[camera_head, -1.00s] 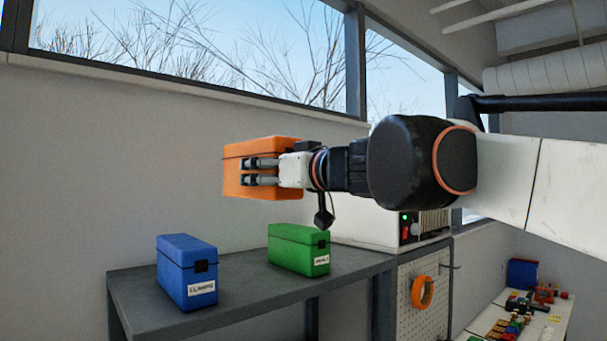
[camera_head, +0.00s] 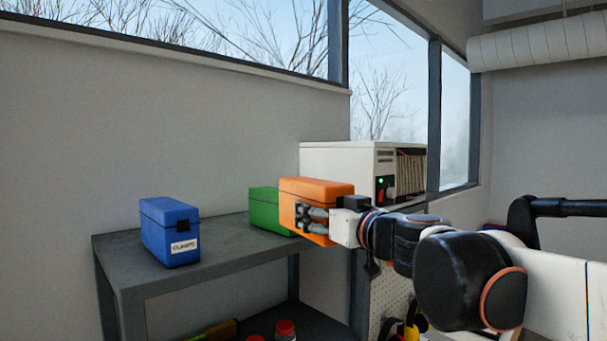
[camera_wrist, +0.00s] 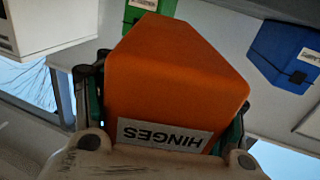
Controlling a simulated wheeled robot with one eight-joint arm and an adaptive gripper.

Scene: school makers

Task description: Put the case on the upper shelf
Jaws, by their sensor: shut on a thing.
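My gripper (camera_head: 312,219) is shut on an orange case (camera_head: 312,191). In the wrist view the orange case (camera_wrist: 170,85) fills the middle between the fingers and bears a label reading "HINGES". In the head view the held case is in front of the green case and hides its right part. The grey upper shelf (camera_head: 225,250) lies behind and to the left of my gripper. I cannot tell how high the case is above the shelf's surface.
A blue case (camera_head: 169,232) stands at the left of the shelf, and a green case (camera_head: 264,209) further right. Bare shelf shows between them. A white box-shaped unit (camera_head: 340,162) stands behind on the right. A lower shelf (camera_head: 300,322) holds red-lidded jars (camera_head: 285,329).

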